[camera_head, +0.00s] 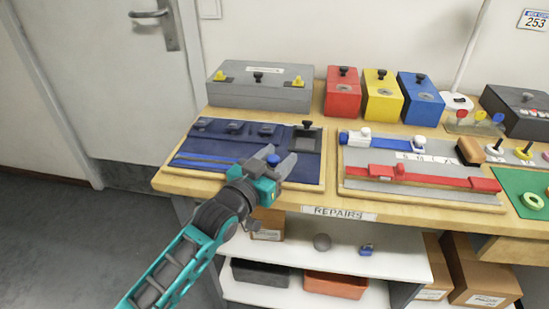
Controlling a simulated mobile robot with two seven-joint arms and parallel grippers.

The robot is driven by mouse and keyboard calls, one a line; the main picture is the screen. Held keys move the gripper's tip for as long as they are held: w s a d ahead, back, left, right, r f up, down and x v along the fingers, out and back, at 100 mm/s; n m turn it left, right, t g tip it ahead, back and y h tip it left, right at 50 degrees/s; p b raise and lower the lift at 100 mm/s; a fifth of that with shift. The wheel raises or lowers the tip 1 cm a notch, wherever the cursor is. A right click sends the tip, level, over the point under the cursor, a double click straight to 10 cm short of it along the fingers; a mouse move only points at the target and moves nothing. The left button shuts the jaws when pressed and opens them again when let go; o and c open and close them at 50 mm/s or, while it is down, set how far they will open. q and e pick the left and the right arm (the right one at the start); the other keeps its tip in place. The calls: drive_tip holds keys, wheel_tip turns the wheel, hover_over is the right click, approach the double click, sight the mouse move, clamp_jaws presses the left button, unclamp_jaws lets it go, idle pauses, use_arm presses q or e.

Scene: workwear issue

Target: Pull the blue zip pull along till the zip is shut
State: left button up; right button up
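The blue zip pull (272,159) is a small rounded blue knob near the right end of a lighter blue zip strip (205,158). The strip runs along the front part of a navy cloth panel (225,146) on a wooden board (313,185). My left gripper (272,162) reaches in from the lower left at the board's front right. Its two grey fingers stand apart, one on each side of the zip pull as seen from here. I cannot tell whether they touch it. The gripper body hides the strip's right part. My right gripper is not in view.
A second board (420,201) with red and blue sliders lies just to the right. Behind stand a grey case (260,92) and red (342,97), yellow (382,100) and blue (420,103) boxes. The table's front edge is close below the gripper, with shelves underneath.

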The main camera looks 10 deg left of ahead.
use_arm(q)
drive_tip(key=shift+a, duration=0.15)
drive_tip(key=shift+s+a, duration=0.1)
drive_tip(key=shift+s, duration=0.1)
drive_tip(key=p+v, duration=0.1)
drive_tip(key=v, duration=1.1)
drive_tip(key=shift+s+r, duration=0.1)
drive_tip(key=shift+s, duration=0.15)
drive_tip(key=s+a+f+g+y, duration=0.2)
drive_tip(key=s+f, duration=0.2)
drive_tip(key=f, duration=0.1)
drive_tip(key=s+a+f+n+g+y+p, duration=0.1)
drive_tip(key=s+f, duration=0.3)
drive_tip(key=f, duration=0.2)
drive_tip(key=s+a+f+n+g+y+p, duration=0.1)
drive_tip(key=s+a+f+g+y, duration=0.1)
drive_tip(key=s+f, duration=0.2)
drive_tip(key=shift+a+f+g+y, duration=0.15)
drive_tip(key=shift+f, duration=0.5)
drive_tip(key=shift+a+f+g+y, duration=0.15)
drive_tip(key=shift+f, duration=0.45)
